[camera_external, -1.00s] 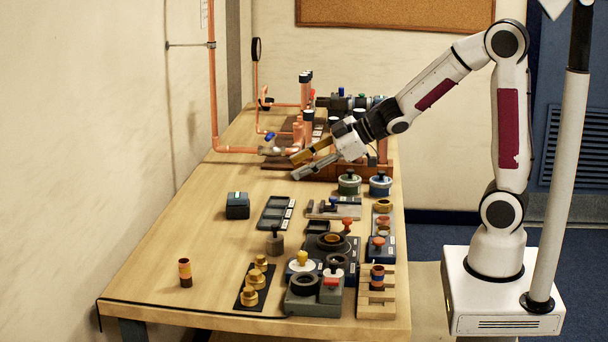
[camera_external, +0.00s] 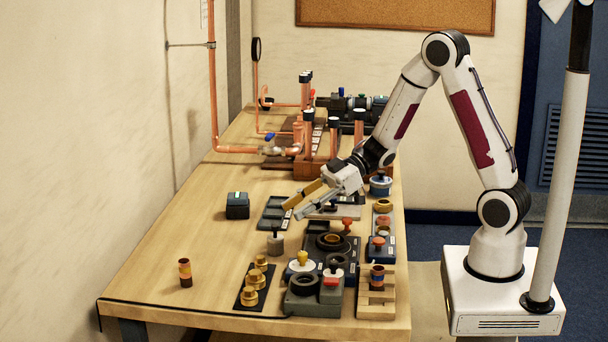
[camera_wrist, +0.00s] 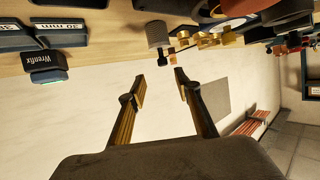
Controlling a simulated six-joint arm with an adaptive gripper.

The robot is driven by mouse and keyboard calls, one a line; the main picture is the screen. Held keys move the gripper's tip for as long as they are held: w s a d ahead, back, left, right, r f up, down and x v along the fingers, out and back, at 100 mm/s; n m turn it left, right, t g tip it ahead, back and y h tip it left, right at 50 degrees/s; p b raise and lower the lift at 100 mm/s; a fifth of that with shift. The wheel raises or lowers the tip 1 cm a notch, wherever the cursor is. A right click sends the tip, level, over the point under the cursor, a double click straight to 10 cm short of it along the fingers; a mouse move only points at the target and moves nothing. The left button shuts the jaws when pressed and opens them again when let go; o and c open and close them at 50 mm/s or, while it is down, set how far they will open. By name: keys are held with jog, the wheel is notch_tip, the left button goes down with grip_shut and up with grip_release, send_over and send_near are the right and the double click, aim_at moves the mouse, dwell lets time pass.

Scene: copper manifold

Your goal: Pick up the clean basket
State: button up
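I cannot tell for sure which thing is the clean basket. A small banded cylinder (camera_external: 185,272) in gold, red and dark brown stands alone on the left front of the table. A similar banded cylinder (camera_external: 377,277), darker, stands in the wooden rack (camera_external: 376,309) at the front right. My gripper (camera_external: 293,211) is above the middle of the table, near the flat dark tray, well apart from both cylinders. In the wrist view, my gripper (camera_wrist: 159,80) has its two fingers spread with nothing between them.
Brass fittings (camera_external: 255,281) stand on a black mat at the front. Dark fixtures (camera_external: 331,243) with round parts fill the centre right. A dark box (camera_external: 237,205) also shows in the wrist view (camera_wrist: 47,67). Copper pipework (camera_external: 300,135) stands behind. The left front table is mostly clear.

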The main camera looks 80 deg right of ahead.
aim_at(276, 224)
dwell(0.3)
jog(key=shift+x, duration=1.3)
jog(key=shift+s+a+x, duration=0.15)
jog(key=shift+x, duration=0.8)
jog(key=shift+s+a+x, duration=0.1)
jog(key=shift+a+x, duration=0.05)
jog(key=shift+x, duration=1.55)
jog(key=shift+d+f, duration=0.1)
grip_shut()
